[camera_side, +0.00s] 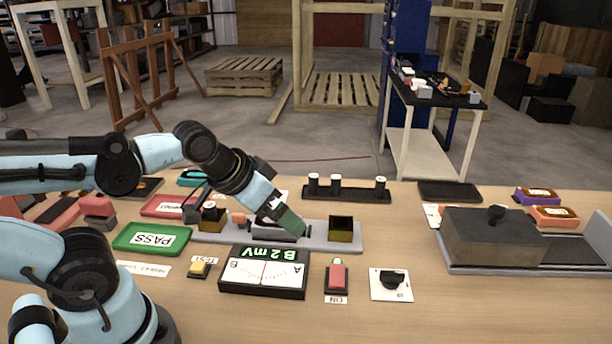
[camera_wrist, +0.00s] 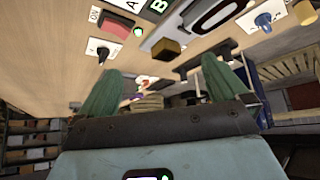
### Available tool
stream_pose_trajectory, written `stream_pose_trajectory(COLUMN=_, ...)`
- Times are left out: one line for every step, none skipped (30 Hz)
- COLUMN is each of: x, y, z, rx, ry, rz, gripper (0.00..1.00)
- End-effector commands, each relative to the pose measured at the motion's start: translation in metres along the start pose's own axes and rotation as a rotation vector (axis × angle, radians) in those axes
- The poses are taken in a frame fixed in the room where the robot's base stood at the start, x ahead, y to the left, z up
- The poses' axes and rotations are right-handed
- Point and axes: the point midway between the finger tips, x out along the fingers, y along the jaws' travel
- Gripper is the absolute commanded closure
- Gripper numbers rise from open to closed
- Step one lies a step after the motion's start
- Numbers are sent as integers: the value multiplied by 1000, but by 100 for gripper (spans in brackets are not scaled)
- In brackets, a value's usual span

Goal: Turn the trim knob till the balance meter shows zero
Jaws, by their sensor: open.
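The balance meter (camera_side: 263,271) is a black box with a white dial between A and B. Its green display reads "B 2 mV", and the needle stands near the middle. A black knob (camera_side: 391,282) sits on a white plate at the front right; it shows in the wrist view (camera_wrist: 103,50) too. A blue knob (camera_wrist: 263,20) on another white plate is at the wrist view's upper right. I cannot read which is the trim knob. My gripper (camera_side: 290,220), with green fingers, is open above the grey conveyor, behind the meter, apart from the black knob. It shows empty in the wrist view (camera_wrist: 160,66).
A yellow button (camera_side: 198,267) and green PASS panel (camera_side: 152,238) lie left. An open dark box (camera_side: 341,229) stands beside my gripper. The front table is clear.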

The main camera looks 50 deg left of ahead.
Motion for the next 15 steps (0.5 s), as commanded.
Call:
stream_pose_trajectory(x=0, y=0, z=0, rx=0, ry=0, rz=0, gripper=0)
stream_pose_trajectory(x=0, y=0, z=0, rx=0, ry=0, rz=0, gripper=0)
stream_pose_trajectory(x=0, y=0, z=0, rx=0, ry=0, rz=0, gripper=0)
stream_pose_trajectory(x=0, y=0, z=0, rx=1, ry=0, rz=0, gripper=0)
stream_pose_trajectory(x=0, y=0, z=0, rx=1, ry=-1, rz=0, gripper=0)
stream_pose_trajectory(x=0, y=0, z=0, rx=1, ry=-1, rz=0, gripper=0)
stream_pose_trajectory(x=0, y=0, z=0, rx=1, ry=-1, rz=0, gripper=0)
stream_pose_trajectory(x=0, y=0, z=0, rx=1, ry=-1, rz=0, gripper=0)
stream_pose_trajectory(x=0, y=0, z=0, rx=1, ry=-1, rz=-1, gripper=0)
stream_pose_trajectory(x=0, y=0, z=0, rx=1, ry=-1, rz=-1, gripper=2)
stream_pose_trajectory(x=0, y=0, z=0, rx=1, ry=-2, rz=-1, gripper=6)
stream_pose_trajectory(x=0, y=-1, z=-1, rx=-1, ry=-3, rz=-2, gripper=12)
stream_pose_trajectory(x=0, y=-2, z=-2, rx=-4, ry=-6, rz=-3, gripper=17)
stream_pose_trajectory(x=-1, y=-3, z=-4, rx=-10, ry=-10, rz=-6, gripper=21)
stream_pose_trajectory(x=-1, y=-5, z=-8, rx=-20, ry=-19, rz=-11, gripper=28)
